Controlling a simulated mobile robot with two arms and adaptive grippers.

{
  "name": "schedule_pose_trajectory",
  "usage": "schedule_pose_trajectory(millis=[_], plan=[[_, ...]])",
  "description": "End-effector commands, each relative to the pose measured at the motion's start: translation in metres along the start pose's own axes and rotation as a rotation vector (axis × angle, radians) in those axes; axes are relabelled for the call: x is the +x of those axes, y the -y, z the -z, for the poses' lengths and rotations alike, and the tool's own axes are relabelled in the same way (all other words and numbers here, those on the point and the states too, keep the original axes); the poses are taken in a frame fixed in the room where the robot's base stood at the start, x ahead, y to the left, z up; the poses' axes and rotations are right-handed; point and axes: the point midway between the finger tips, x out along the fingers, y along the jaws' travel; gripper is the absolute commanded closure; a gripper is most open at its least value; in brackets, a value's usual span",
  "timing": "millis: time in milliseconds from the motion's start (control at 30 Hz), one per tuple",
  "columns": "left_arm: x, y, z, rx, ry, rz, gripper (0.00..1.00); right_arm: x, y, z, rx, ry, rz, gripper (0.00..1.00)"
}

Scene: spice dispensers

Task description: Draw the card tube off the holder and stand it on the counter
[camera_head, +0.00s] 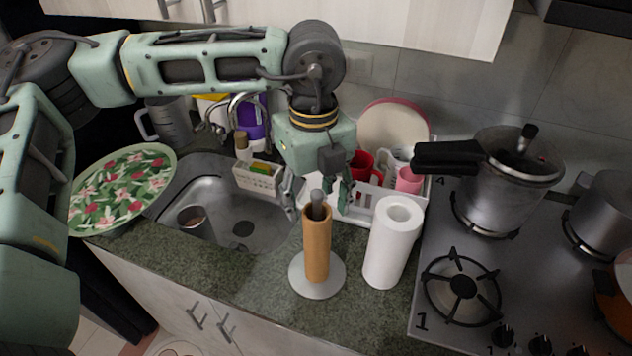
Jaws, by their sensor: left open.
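A brown card tube (317,245) stands upright around the post of a holder with a round grey base (317,277) on the counter (240,284). The holder's grey post tip (317,198) sticks out above the tube's top. My left gripper (318,203) points down from above, its fingers spread on either side of the post tip, near the tube's top rim. It is open, and I cannot tell whether a finger touches the tube. My right gripper is not in view.
A white paper roll (391,246) stands just right of the holder. Behind are a white dish rack (357,213) and red mug (362,165). The sink (196,212) lies left, the stove (462,286) with a pressure cooker (495,195) right. Counter front-left of the holder is clear.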

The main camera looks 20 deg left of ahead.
Motion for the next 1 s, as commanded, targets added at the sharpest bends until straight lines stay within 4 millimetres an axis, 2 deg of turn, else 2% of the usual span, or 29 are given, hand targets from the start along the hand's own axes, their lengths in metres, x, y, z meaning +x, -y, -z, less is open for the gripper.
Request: schedule_pose_trajectory(millis=[33,300,667,1000], plan=[[0.006,-0.001,0.000,0.000,-0.002,-0.003,0.46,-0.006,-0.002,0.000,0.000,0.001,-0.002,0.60],[0.040,0.000,0.001,0.001,-0.002,0.000,0.46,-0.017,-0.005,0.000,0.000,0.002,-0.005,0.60],[0.049,0.001,0.001,0.003,-0.002,0.002,0.46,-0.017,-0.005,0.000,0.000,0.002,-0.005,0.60],[0.048,0.001,0.001,0.003,-0.003,0.002,0.74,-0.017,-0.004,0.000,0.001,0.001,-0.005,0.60]])
